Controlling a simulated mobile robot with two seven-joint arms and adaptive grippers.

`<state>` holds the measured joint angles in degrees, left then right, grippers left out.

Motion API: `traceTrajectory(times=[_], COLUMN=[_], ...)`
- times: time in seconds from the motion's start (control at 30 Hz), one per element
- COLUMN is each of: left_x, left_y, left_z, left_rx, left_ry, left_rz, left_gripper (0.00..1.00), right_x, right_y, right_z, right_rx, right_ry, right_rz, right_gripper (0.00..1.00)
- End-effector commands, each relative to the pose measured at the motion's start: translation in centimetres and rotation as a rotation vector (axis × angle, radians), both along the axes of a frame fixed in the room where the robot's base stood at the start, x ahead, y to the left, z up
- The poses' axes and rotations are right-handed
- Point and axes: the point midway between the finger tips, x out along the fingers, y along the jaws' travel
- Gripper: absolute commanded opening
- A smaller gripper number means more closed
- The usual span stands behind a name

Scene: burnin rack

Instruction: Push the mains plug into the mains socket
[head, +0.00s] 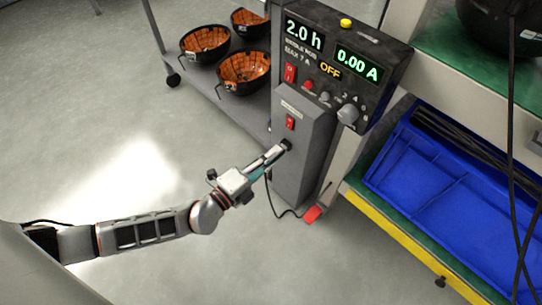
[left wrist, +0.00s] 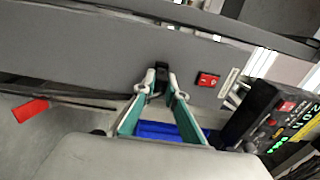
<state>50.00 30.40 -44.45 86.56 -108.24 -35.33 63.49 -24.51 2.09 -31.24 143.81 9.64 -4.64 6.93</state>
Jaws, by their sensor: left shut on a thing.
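My left gripper (head: 283,149) reaches in from the left to the grey upright box below the control panel. In the left wrist view its two fingers (left wrist: 167,92) are closed in on a small black plug (left wrist: 160,73). The plug (head: 287,144) is at the fingertips, up against the front face of the box or very close to it. I cannot tell how deep it sits. The mains socket is not visible; the plug and fingertips cover that spot. A black cable (head: 271,196) hangs below the gripper. My right gripper is not in view.
The grey box (head: 305,165) has a red rocker switch (head: 291,122) above the plug. The control panel (head: 340,65) reads OFF. A blue tray (head: 435,180) lies on the bench at right. Orange-lined black bowls (head: 243,72) stand on a cart behind. Floor at left is clear.

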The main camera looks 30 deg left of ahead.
Motion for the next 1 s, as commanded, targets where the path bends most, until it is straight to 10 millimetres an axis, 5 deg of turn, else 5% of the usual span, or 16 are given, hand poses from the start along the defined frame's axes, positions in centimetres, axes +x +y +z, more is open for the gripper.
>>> traceTrajectory(times=[0.27, 0.3, 0.37, 0.77, 1.0], left_x=[0.7, 0.7, 0.6, 0.3, -3.0], left_y=[-0.3, -0.3, -0.2, -0.1, 1.1], left_z=[0.1, 0.1, 0.1, 0.0, -0.1], left_rx=[-0.001, 0.0, -0.001, 0.0, 0.002], left_ry=[-0.002, -0.002, -0.002, 0.0, 0.002], left_rz=[0.0, 0.0, 0.0, 0.0, -0.001], left_gripper=[0.0, 0.17, 0.31, 0.31, 0.31], right_x=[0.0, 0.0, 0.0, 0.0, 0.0], right_y=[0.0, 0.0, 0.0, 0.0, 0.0], right_z=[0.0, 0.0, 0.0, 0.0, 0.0], right_rx=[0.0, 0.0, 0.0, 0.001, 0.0], right_ry=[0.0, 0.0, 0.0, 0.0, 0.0], right_rz=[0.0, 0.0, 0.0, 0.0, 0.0], right_gripper=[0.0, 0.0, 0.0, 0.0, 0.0])
